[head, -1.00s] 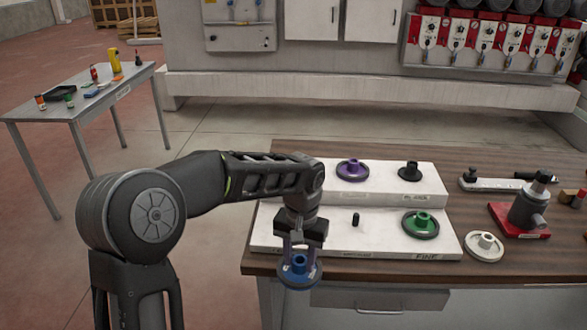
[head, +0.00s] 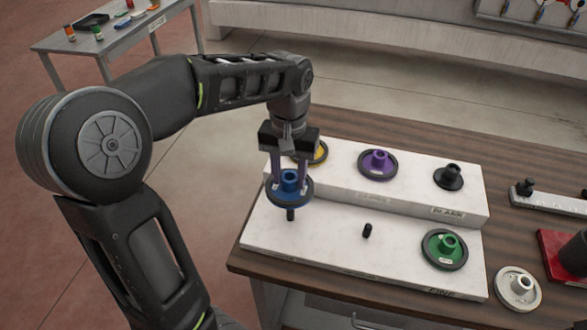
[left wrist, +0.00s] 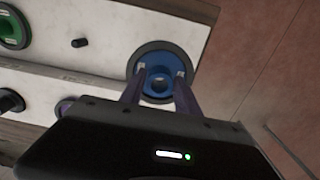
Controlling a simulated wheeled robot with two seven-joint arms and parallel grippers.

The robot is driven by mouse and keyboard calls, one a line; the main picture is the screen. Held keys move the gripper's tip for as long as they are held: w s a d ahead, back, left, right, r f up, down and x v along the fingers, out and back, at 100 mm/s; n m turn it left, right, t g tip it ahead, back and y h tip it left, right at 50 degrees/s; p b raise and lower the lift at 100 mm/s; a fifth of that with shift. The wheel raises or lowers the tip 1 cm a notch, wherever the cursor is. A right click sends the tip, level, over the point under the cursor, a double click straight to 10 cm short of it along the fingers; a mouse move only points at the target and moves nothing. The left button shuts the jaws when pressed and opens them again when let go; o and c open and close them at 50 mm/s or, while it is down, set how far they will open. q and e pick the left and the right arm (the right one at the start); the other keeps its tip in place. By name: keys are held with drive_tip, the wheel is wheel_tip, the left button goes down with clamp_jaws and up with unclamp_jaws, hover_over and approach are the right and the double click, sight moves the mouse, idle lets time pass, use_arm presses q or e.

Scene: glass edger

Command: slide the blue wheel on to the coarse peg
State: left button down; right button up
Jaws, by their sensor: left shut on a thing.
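The blue wheel (head: 290,201) is a disc with a raised hub. My left gripper (head: 290,180) is shut on its hub and holds it roughly level over the left end of the white stand's lower step. The left peg (head: 290,215), a short black post, shows just below the wheel's front rim; its top is partly hidden, so I cannot tell whether they touch. No label can be read by this peg. In the left wrist view the blue wheel (left wrist: 159,87) sits between the two fingers and hides the peg. My right gripper is out of view.
The lower step also has a bare middle peg (head: 367,230) and a green wheel (head: 445,249) at the end marked FINE. Yellow (head: 320,153), purple (head: 378,164) and black (head: 448,177) pieces stand on the upper step. A white wheel (head: 517,288) lies on the wooden bench.

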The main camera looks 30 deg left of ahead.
sight(290, 193)
use_arm(q)
drive_tip(key=shift+w+f, duration=0.1)
drive_tip(key=shift+f, duration=0.15)
wheel_tip(290, 193, down, 4)
drive_tip(key=b, duration=0.3)
drive_tip(key=shift+f+b, duration=0.15)
drive_tip(key=shift+b, duration=0.2)
drive_tip(key=shift+f+b, duration=0.4)
drive_tip(key=shift+f, duration=0.2)
idle(0.8)
drive_tip(key=shift+f+b, duration=1.7)
drive_tip(key=shift+f, duration=0.7)
drive_tip(key=c, duration=0.8)
unclamp_jaws()
